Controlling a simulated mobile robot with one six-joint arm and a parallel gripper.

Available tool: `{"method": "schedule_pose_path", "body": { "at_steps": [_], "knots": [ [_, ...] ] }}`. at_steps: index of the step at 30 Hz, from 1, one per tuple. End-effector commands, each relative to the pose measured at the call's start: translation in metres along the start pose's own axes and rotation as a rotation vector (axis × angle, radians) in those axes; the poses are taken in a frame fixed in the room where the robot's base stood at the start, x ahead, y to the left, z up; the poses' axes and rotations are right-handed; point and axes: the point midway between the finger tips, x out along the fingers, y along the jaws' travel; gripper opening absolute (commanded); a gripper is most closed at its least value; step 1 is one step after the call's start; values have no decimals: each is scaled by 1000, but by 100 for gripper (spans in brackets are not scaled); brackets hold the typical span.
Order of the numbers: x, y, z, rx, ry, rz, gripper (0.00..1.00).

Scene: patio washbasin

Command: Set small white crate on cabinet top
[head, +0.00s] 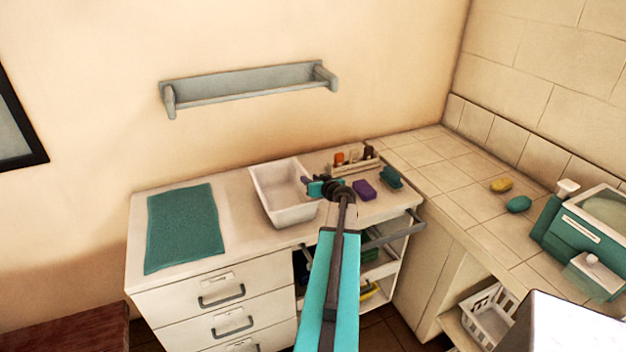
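A small white slatted crate (487,318) sits on a low shelf under the tiled counter at lower right; its right part is cut off by a pale block in front. The white cabinet top (240,222) runs along the back wall above drawers. My gripper (312,188) is over the cabinet top, at the right rim of a white basin (283,196). It is small and partly hidden by my own arm, so I cannot tell whether its fingers are open. I see nothing held in it, and it is well apart from the crate.
A teal mat (182,226) covers the left of the cabinet top. A caddy with bottles (354,161), a purple block (364,190) and a teal item (391,177) stand at right. A wall shelf (248,84) hangs above. Bare top shows between mat and basin.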

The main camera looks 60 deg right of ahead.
Motion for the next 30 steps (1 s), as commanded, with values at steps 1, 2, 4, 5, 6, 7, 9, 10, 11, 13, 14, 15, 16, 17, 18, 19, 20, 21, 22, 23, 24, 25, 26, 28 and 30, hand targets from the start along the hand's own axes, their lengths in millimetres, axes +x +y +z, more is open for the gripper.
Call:
{"method": "schedule_pose_path", "body": {
  "at_steps": [1, 2, 4, 5, 6, 7, 9, 10, 11, 13, 14, 15, 16, 17, 18, 19, 20, 21, 22, 23, 24, 25, 26, 28, 30],
  "knots": [
    [-5, 0, 2, 0, 1, 1, 31],
    [-7, 0, 2, 0, 1, 1, 31],
    [-14, 0, 2, 1, 2, 2, 31],
    [-16, 1, 2, 1, 2, 2, 31],
    [-20, 1, 2, 1, 2, 3, 31],
    [-23, 0, 2, 0, 2, 2, 31],
    [-30, 0, 3, -1, 1, 2, 31],
    [-33, 0, 3, -1, 1, 1, 31],
    [-36, 0, 3, 0, 1, 1, 31],
    [-44, 1, 2, 0, 2, 2, 31],
    [-47, 1, 2, 1, 2, 3, 31],
    [-51, 1, 2, 1, 2, 3, 31],
    [-54, 1, 2, 0, 2, 2, 31],
    [-58, 0, 3, 0, 1, 2, 31],
    [-62, 0, 3, -1, 1, 2, 31],
    [-65, 0, 3, -1, 1, 2, 31],
    [-68, 0, 3, -1, 1, 2, 31],
    [-73, 1, 2, 0, 2, 3, 31],
    [-76, 1, 2, 0, 2, 3, 31],
    [-79, 1, 2, 1, 2, 3, 31],
    [-84, 1, 2, 1, 2, 2, 31],
    [-87, 1, 3, 1, 2, 3, 31],
    [-90, 1, 3, 0, 1, 3, 31],
    [-98, 1, 3, -1, 1, 3, 31],
    [-104, 1, 2, 0, 2, 2, 31]
  ]
}}
